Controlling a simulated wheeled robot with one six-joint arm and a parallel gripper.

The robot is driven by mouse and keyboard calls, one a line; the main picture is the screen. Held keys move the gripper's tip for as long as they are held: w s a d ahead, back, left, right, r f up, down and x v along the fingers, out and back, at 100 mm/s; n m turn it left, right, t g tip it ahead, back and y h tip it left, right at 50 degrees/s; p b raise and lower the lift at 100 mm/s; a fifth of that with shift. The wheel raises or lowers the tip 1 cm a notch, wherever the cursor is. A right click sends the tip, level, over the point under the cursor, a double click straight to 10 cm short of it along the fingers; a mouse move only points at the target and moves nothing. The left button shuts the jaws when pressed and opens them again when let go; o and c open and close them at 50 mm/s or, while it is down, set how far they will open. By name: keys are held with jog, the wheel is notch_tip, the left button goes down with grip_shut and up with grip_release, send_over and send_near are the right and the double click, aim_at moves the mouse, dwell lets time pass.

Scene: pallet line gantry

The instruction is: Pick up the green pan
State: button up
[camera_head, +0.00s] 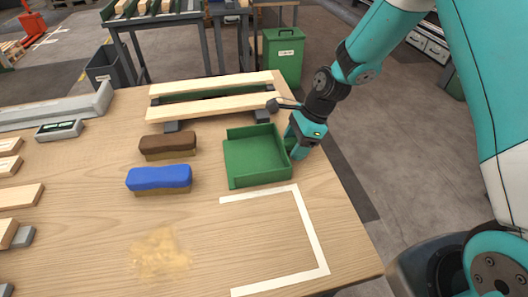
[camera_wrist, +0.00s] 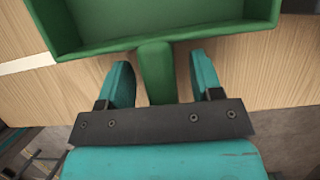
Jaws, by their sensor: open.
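The green pan (camera_head: 256,160) is a shallow square tray lying on the wooden table, right of the two brushes. In the wrist view the pan (camera_wrist: 170,41) fills the top, and its short green handle (camera_wrist: 156,72) points down toward my gripper. My gripper (camera_wrist: 161,75) is open, with one teal finger on each side of the handle and a gap on both sides. In the head view my gripper (camera_head: 297,148) is at the pan's right side. The handle is hidden there behind my gripper.
A blue brush (camera_head: 160,178) and a brown brush (camera_head: 168,142) lie left of the pan. Wooden slats (camera_head: 215,106) on supports stand behind it. A white tape outline (camera_head: 309,228) marks the table in front. The table's right edge is close to my gripper. A green bin (camera_head: 284,55) stands beyond.

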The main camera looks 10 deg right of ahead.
grip_shut()
dwell(0.3)
